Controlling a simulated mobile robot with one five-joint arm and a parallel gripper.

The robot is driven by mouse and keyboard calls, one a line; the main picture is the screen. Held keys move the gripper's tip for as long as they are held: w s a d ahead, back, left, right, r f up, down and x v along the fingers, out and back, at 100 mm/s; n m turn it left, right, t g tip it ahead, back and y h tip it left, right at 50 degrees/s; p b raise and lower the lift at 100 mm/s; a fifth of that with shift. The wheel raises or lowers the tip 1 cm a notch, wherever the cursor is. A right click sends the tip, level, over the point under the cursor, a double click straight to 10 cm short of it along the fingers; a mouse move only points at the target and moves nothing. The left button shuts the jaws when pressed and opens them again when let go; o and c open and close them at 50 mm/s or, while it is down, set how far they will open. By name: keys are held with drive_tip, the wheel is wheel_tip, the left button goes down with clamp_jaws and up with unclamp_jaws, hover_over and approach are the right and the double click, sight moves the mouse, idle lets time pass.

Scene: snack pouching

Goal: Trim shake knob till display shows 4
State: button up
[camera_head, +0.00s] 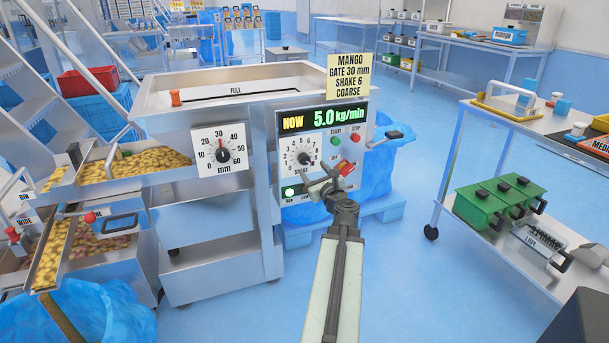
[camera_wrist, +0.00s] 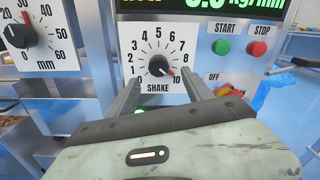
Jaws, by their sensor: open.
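The shake knob (camera_head: 304,158) is a small black knob on a white dial marked 0 to 10, on the machine's front panel. In the wrist view the knob (camera_wrist: 158,67) has a red mark at its lower right, towards the 9 to 10 end. The display (camera_head: 323,119) reads "NOW 5.0 kg/min"; only its lower edge shows in the wrist view. My gripper (camera_head: 328,183) is open in front of the panel, below and right of the dial. In the wrist view its fingers (camera_wrist: 160,92) stand apart on either side of the dial's lower part, with nothing between them.
Green START (camera_wrist: 221,46) and red STOP (camera_wrist: 258,47) buttons sit right of the dial, above a red-handled OFF switch (camera_wrist: 224,91). A gate dial (camera_head: 222,152) marked in mm is to the left. A yellow card (camera_head: 350,77) above reads "MANGO GATE 30 mm SHAKE 6 COARSE".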

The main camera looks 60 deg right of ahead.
sight(306, 160)
drive_tip(key=x, duration=0.8)
drive_tip(key=shift+r, duration=0.1)
drive_tip(key=shift+a, duration=0.1)
clamp_jaws()
